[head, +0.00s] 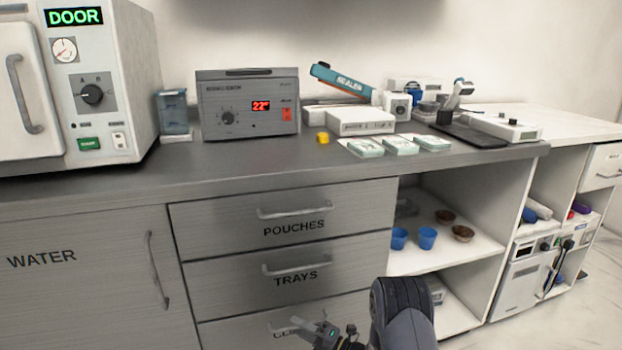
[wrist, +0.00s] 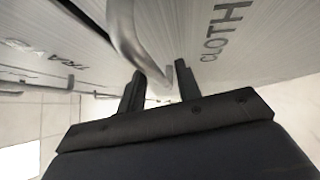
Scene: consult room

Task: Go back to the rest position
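My gripper (head: 322,332) is low at the bottom of the head view, in front of the lowest drawer, with my dark arm link beside it. In the wrist view my gripper (wrist: 158,82) has its two black fingers apart. The curved metal handle (wrist: 124,30) of the CLOTH drawer (wrist: 262,50) runs down toward the gap between the fingertips. I cannot tell whether the handle lies between the fingers or just beyond them. Nothing else shows in the gripper. In the head view the drawer's label is partly hidden by my gripper.
The POUCHES drawer (head: 345,205) and TRAYS drawer (head: 350,255) above look shut. The grey counter (head: 240,165) overhangs them and carries a sealer, boxes and a grey device (head: 248,105). Open shelves (head: 465,262) with blue cups are to the right. Pale floor shows at far right.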

